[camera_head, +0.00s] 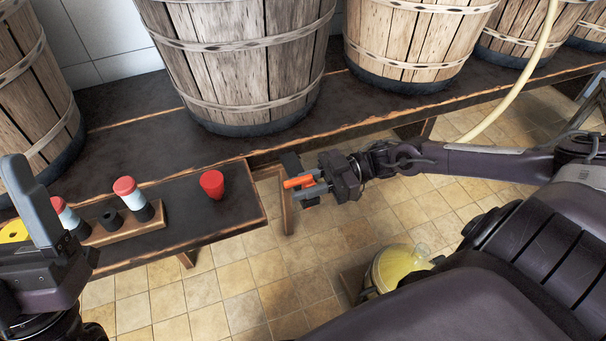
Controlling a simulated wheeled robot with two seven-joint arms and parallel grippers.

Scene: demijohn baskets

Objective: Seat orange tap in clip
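The orange tap (298,182) is a small orange piece between the fingers of my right gripper (303,178). The gripper appears shut on it and holds it in the air, just right of the low shelf's end. Its dark and grey fingers hide part of the tap. My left gripper (45,215) is at the lower left with one tall grey finger upright; its other finger is not clear. I cannot make out a clip for certain. A wooden rack (128,228) on the low shelf has a dark empty-looking socket (110,218) between two red-capped pale cylinders.
A red cup (212,185) stands on the low shelf (185,195). A yellow disc (14,231) shows behind my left gripper. Large wooden baskets (245,75) line the dark bench behind. A yellowish demijohn (395,267) sits on the tiled floor, partly hidden by my body.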

